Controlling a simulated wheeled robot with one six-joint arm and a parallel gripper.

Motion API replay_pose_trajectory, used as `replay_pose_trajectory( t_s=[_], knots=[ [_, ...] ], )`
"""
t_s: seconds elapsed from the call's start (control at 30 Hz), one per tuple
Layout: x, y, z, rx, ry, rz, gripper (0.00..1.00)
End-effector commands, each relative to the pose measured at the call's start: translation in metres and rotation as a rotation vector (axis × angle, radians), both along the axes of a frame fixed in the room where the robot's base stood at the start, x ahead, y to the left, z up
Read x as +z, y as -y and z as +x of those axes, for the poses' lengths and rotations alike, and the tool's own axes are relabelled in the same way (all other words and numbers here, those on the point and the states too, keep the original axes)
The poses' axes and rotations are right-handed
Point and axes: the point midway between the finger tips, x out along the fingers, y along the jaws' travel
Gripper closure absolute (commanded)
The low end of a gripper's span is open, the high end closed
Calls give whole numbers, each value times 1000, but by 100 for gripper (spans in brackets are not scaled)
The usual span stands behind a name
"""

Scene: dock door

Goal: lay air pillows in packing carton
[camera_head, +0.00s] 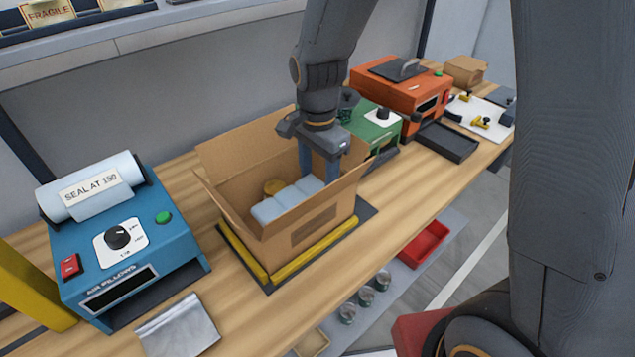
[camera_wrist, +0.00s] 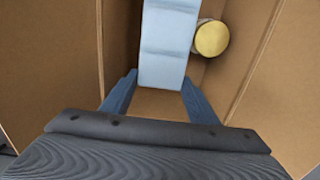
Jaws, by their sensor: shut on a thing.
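The open packing carton (camera_head: 238,177) stands on the bench with its flaps up. A strip of pale blue air pillows (camera_head: 289,199) lies inside it, and it also shows in the wrist view (camera_wrist: 167,45). My gripper (camera_head: 318,172) reaches down into the carton at the strip's right end. In the wrist view its fingers (camera_wrist: 155,95) stand on either side of the strip's near end, shut on it. A round item with a yellow top (camera_head: 274,187) is beside the strip in the carton. The fingertips are partly hidden by the carton wall in the head view.
A blue air pillow machine (camera_head: 130,245) stands left of the carton, with a silvery sheet (camera_head: 178,328) before it. Green (camera_head: 375,125) and orange (camera_head: 405,92) machines stand to the right. Yellow bars (camera_head: 318,250) edge the carton's base. A red bin (camera_head: 424,244) and jars are below.

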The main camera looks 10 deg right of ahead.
Motion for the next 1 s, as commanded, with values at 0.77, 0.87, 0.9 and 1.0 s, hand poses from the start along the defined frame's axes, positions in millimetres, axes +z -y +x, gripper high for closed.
replay_pose_trajectory(
  t_s=[0.77,0.87,0.9,1.0],
  knots=[
    [-26,0,0,0,1,1,67],
    [-29,0,0,0,2,1,67],
    [-30,0,0,0,2,1,67],
    [-29,0,0,0,2,0,67]
  ],
)
